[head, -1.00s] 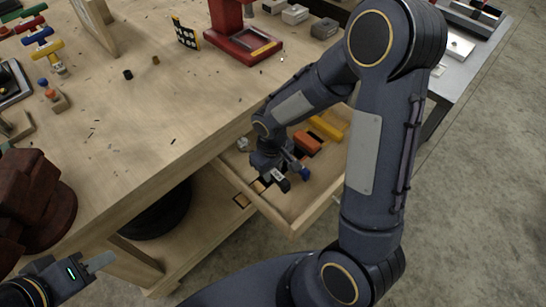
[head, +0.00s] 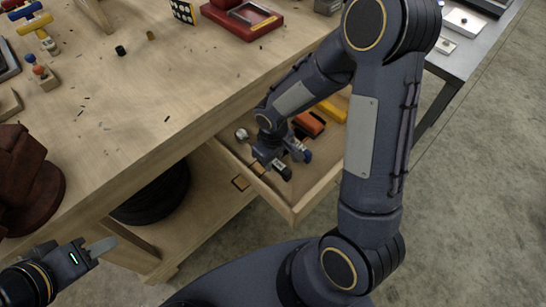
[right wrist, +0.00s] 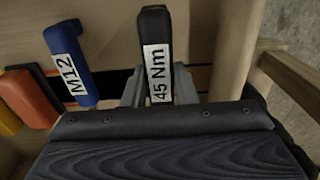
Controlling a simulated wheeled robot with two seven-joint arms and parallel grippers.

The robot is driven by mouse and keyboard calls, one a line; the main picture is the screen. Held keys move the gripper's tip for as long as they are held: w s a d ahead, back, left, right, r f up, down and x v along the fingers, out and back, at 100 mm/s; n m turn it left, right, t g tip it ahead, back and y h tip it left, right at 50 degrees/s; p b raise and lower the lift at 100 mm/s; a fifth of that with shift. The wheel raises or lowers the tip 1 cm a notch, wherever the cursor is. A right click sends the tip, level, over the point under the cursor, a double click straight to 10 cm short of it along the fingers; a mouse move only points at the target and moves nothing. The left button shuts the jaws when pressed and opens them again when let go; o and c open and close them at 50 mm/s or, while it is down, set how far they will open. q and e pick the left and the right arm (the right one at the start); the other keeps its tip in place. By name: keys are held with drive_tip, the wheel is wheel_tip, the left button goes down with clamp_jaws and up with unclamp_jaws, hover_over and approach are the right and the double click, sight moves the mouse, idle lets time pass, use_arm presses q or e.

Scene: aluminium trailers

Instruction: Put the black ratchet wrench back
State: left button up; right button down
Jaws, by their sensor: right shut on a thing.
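The black ratchet wrench (right wrist: 155,50), labelled "45 Nm", stands out between the fingers of my right gripper (right wrist: 158,90) in the right wrist view. My right gripper is shut on it, inside the open drawer (head: 297,205). In the head view the wrench's dark end (head: 285,173) shows just past the gripper (head: 272,160). Its lower part is hidden by the gripper. My left gripper (head: 100,250) is at the lower left, away from the drawer, and its opening cannot be made out.
A blue handle (right wrist: 70,62) labelled "M12" is close left of the wrench. Orange (head: 310,122) and yellow (head: 333,108) handles lie further back in the drawer. A small pale object (head: 241,134) is by the drawer's left side. The wooden workbench (head: 140,110) overhangs the drawer.

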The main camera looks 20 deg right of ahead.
drive_tip(key=shift+f, duration=0.35)
drive_tip(key=shift+f+b, duration=0.55)
drive_tip(key=shift+b, duration=0.1)
drive_tip(key=c, duration=1.1)
unclamp_jaws()
drive_tip(key=shift+r+p, duration=0.8)
drive_tip(key=shift+r, duration=3.15)
